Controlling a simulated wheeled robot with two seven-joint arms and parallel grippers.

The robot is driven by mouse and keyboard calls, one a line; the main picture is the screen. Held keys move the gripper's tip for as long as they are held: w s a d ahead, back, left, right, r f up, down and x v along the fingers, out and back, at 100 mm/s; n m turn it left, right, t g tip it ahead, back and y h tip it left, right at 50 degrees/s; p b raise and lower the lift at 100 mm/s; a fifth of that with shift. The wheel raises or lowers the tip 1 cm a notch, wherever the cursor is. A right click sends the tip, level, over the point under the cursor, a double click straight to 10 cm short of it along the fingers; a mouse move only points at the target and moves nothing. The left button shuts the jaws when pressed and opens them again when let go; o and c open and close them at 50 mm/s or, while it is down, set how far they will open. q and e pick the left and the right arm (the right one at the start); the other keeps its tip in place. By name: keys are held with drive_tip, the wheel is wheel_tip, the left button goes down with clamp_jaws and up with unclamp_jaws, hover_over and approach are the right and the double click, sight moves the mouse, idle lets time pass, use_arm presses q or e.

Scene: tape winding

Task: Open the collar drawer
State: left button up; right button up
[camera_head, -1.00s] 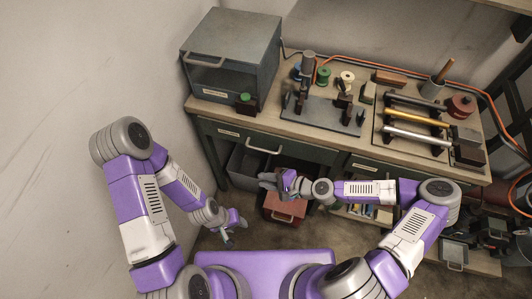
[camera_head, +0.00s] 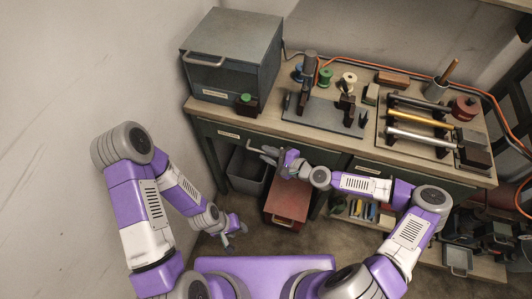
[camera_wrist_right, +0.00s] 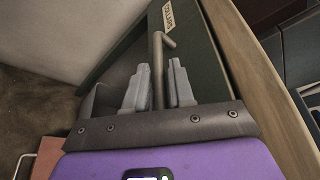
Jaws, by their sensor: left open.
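The collar drawer (camera_head: 222,134) is the green, labelled drawer under the left part of the workbench; it looks shut. In the right wrist view its front (camera_wrist_right: 200,50) carries a label reading "COLLARS" (camera_wrist_right: 170,15). Its metal bar handle (camera_wrist_right: 160,48) runs down between the two fingers of my right gripper (camera_wrist_right: 159,85). The fingers are apart, with a narrow gap on each side of the bar. My left gripper (camera_head: 233,232) is open and empty, low near the left wall.
The workbench (camera_head: 275,121) carries a grey cabinet (camera_head: 235,50), a fixture plate (camera_head: 318,115), spools and a rod rack. Below stand a grey bin (camera_head: 245,175) and a red box (camera_head: 288,200). The left wall is close to my left arm.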

drive_tip(key=shift+w+a+f, duration=0.1)
drive_tip(key=shift+w+a, duration=0.2)
drive_tip(key=shift+a, duration=0.15)
use_arm(q)
drive_tip(key=shift+f, duration=0.1)
use_arm(e)
clamp_jaws()
